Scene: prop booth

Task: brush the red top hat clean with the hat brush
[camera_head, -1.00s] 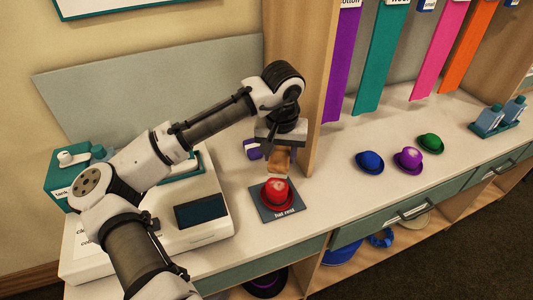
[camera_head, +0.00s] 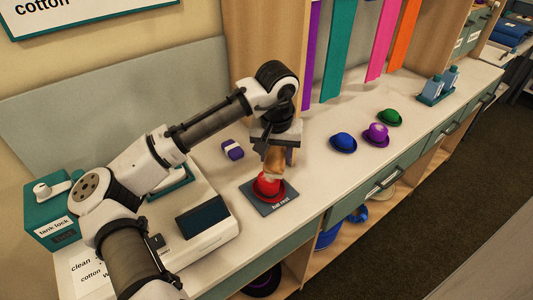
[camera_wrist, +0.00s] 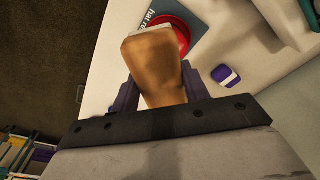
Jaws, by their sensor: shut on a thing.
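The red top hat (camera_head: 266,188) sits upright on the dark hat rest (camera_head: 283,205) on the counter. Its red brim (camera_wrist: 186,32) also shows in the wrist view, partly hidden behind the brush. My gripper (camera_head: 277,150) is shut on the hat brush (camera_head: 274,162), a tan wooden one with pale bristles. The brush (camera_wrist: 153,62) fills the middle of the wrist view between the jaws. In the head view its lower end is right at the top of the hat's crown and seems to touch it. The crown's top is partly hidden by the brush.
A purple and white block (camera_head: 232,149) lies left of the hat rest. Blue (camera_head: 343,142), purple (camera_head: 377,134) and green (camera_head: 390,117) hats stand to the right. A white machine (camera_head: 190,215) is at left, and a wooden upright (camera_head: 250,60) rises behind my gripper.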

